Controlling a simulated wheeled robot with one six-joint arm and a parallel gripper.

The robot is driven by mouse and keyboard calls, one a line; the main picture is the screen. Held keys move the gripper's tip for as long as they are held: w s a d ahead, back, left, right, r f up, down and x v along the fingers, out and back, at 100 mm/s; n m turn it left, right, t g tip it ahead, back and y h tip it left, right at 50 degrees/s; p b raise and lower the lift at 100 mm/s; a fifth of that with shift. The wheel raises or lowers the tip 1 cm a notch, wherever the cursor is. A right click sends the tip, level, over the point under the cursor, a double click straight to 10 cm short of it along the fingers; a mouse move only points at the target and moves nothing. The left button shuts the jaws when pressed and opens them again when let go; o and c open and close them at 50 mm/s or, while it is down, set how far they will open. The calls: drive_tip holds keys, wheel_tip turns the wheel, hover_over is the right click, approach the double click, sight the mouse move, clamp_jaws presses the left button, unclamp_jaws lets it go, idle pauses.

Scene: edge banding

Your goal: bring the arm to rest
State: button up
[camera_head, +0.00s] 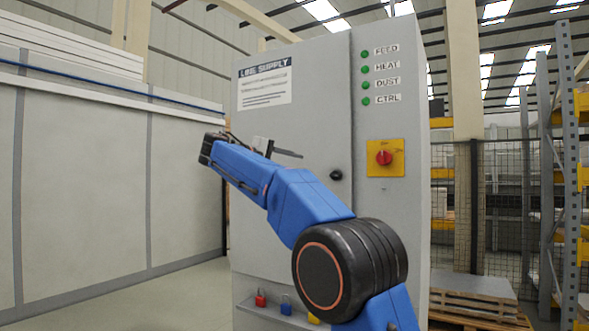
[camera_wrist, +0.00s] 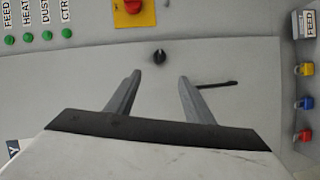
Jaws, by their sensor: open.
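My gripper (camera_wrist: 159,76) is open in the wrist view, its two grey fingers apart with nothing between them. It faces the front of the grey cabinet (camera_head: 305,100). The black round knob (camera_wrist: 159,56) on the door lies just beyond the fingertips in that view, and I see no contact. My blue arm crosses the cabinet in the head view, bent at a black joint, with its wrist up at the left. The gripper is partly hidden behind the arm there.
The cabinet has a red switch on a yellow plate (camera_head: 385,157) and several green lights (camera_head: 366,85). Red (camera_head: 260,299) and blue (camera_head: 286,304) padlocks sit on its low ledge; a yellow one (camera_wrist: 304,69) shows too. Racks stand right, a pale wall (camera_head: 75,180) left.

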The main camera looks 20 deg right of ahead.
idle(0.3)
drive_tip(key=s+d+f+n+y, duration=0.15)
drive_tip(key=s+f+y, duration=0.25)
drive_tip(key=s+f, duration=0.65)
drive_tip(key=s+d+f+n+y, duration=0.1)
drive_tip(key=s+d+f+y, duration=0.25)
drive_tip(key=s+f, duration=0.7)
drive_tip(key=s+a+f+m+y, duration=0.1)
drive_tip(key=s+a+f+y, duration=0.1)
drive_tip(key=s+f, duration=0.7)
drive_tip(key=s+a+f+m+y, duration=0.1)
drive_tip(key=s+a+f+y, duration=0.2)
drive_tip(key=s+f, duration=0.6)
drive_tip(key=s+a+f+m+y, duration=0.1)
drive_tip(key=s+a+f+y, duration=0.2)
drive_tip(key=s+f, duration=0.6)
wheel_tip(320, 180, down, 4)
drive_tip(key=shift+s+a+r, duration=0.1)
drive_tip(key=shift+s+a, duration=0.05)
drive_tip(key=shift+a, duration=0.65)
drive_tip(key=shift+m, duration=0.25)
